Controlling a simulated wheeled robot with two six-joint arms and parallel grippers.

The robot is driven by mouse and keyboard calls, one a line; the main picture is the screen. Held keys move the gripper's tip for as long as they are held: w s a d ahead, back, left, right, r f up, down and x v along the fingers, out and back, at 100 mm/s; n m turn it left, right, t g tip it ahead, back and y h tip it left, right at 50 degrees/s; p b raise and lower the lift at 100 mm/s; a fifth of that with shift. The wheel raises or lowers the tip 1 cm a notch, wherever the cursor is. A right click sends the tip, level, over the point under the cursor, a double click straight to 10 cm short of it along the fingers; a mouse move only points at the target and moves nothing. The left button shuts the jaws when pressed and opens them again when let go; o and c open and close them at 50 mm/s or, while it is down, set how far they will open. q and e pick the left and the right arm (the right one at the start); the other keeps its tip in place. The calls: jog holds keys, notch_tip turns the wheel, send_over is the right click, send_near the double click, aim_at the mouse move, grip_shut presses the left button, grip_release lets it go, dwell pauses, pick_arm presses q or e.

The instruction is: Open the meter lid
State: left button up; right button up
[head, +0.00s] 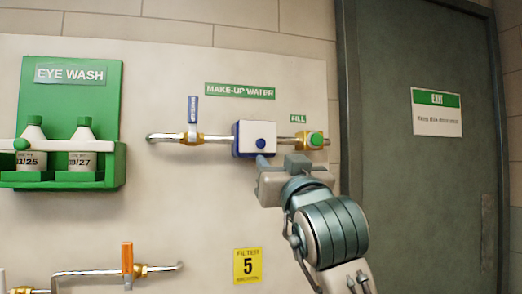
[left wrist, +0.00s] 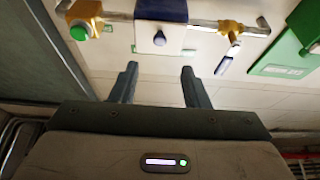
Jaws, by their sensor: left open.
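The meter (head: 246,146) is a small white and blue box on the make-up water pipe, with a round blue knob on its white front. Its lid looks shut. In the left wrist view the meter (left wrist: 147,38) appears upside down, just beyond my fingertips. My left gripper (head: 280,160) is just below and to the right of the meter in the head view, with a finger close to its lower edge; I cannot tell if it touches. In the left wrist view my left gripper (left wrist: 160,72) is open, with nothing between its fingers. My right gripper is not in view.
A green fill valve (head: 316,139) sits right of the meter, and a blue-handled valve (head: 193,112) left of it. A green eye wash station (head: 72,80) hangs at the left. An orange-handled valve (head: 127,260) is at the lower left. A grey exit door (head: 420,190) is at the right.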

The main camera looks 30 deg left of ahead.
aim_at(262, 143)
pick_arm(q)
jog(key=p+x, duration=0.2)
jog(key=x, duration=0.8)
jog(key=shift+w+a+p, duration=0.25)
jog(key=shift+p, duration=0.15)
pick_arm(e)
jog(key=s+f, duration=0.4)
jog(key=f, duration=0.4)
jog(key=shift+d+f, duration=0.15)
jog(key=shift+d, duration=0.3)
pick_arm(q)
grip_shut()
